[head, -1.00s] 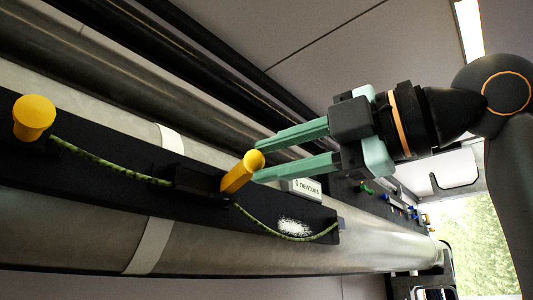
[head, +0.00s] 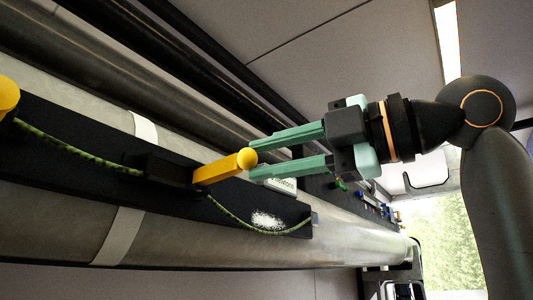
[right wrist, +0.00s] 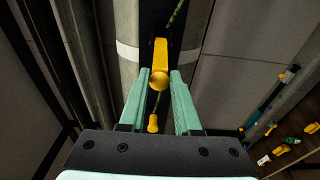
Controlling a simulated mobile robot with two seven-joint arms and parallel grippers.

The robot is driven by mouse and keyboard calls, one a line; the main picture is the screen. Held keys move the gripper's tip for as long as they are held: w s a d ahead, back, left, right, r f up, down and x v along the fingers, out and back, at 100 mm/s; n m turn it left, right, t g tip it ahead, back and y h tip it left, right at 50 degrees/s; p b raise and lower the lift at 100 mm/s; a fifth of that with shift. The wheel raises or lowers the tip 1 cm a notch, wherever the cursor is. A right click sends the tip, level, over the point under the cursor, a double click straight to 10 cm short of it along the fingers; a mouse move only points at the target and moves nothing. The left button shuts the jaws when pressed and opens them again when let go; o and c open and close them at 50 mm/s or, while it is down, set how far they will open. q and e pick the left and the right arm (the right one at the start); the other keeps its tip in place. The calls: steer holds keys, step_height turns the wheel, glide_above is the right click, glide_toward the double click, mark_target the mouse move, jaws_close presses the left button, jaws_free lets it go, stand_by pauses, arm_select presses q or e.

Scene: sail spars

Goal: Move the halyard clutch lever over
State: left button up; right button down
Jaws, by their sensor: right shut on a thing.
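The yellow halyard clutch lever (head: 222,169) has a round knob at its free end and leans to the right, nearly level, from a dark clutch body (head: 168,171) on a black board (head: 100,150). A green speckled rope (head: 75,150) runs into the clutch and out on the right. My right gripper (head: 252,160) comes from the right and is shut on the lever at its knob. In the right wrist view, the lever (right wrist: 160,52) points toward me, with its knob between the green fingertips (right wrist: 159,76). My left gripper is not in view.
A yellow round-headed post (head: 6,96) stands at the left edge. Long grey spars (head: 60,225) with pale straps run alongside the board. A small white label (head: 283,186) lies behind the lower finger. Small coloured items (right wrist: 290,145) show at the right of the wrist view.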

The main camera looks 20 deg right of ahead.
steer(key=c, duration=1.6)
jaws_free()
steer(key=shift+w+d, duration=0.1)
steer(key=shift+d, duration=0.1)
steer(key=shift+w+d, duration=0.3)
steer(key=shift+d, duration=0.25)
steer(key=shift+w+d, duration=0.25)
steer(key=shift+d, duration=0.15)
steer(key=c, duration=1.1)
jaws_free()
